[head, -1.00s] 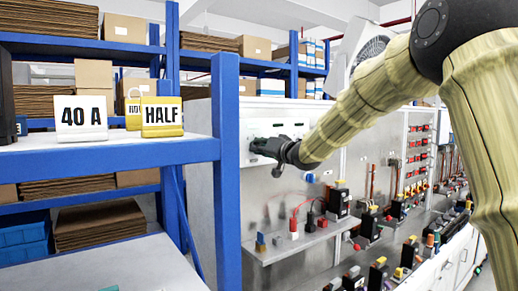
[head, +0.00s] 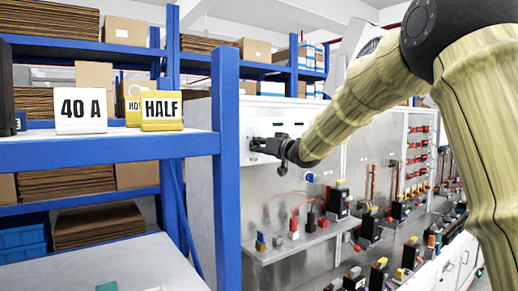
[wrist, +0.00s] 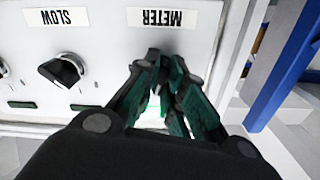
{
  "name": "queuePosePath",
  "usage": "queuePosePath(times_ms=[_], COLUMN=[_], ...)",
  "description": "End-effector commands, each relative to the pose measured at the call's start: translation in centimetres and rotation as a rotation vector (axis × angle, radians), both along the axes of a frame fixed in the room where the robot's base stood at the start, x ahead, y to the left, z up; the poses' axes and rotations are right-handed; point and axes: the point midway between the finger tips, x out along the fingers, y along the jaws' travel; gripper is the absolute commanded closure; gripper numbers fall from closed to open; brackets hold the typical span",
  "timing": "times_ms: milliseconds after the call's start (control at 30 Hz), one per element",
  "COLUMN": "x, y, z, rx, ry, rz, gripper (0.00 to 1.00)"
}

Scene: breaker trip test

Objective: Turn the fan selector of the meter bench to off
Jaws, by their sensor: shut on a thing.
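The bench's white control panel (head: 262,121) is upright at the centre of the head view, and it fills the top of the wrist view (wrist: 104,45). There its labels read upside down: METER (wrist: 162,18) and SLOW (wrist: 58,17). A black selector knob (wrist: 62,72) stands by the SLOW label, clear of my gripper. My gripper (wrist: 160,85) is at the panel by the METER label, its fingers closed together on a knob that they mostly hide. My gripper also shows in the head view (head: 262,146). I cannot read any fan label or the held knob's pointer.
A blue shelf post (head: 226,190) stands just left of the panel; the shelf holds a 40 A sign (head: 80,110) and a HALF sign (head: 162,111). Below my gripper, a small ledge (head: 290,246) carries coloured plugs and leads. Several breakers line the bench at right.

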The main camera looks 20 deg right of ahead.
Motion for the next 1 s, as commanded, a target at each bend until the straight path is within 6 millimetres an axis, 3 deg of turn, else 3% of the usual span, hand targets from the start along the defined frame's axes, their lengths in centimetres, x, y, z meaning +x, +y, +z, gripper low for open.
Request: queuePosePath(times_ms=[1000], x=[0.01], y=[-0.07], z=[-0.3], rx=[-0.191], ry=[-0.066], rz=[-0.001], gripper=[1.0])
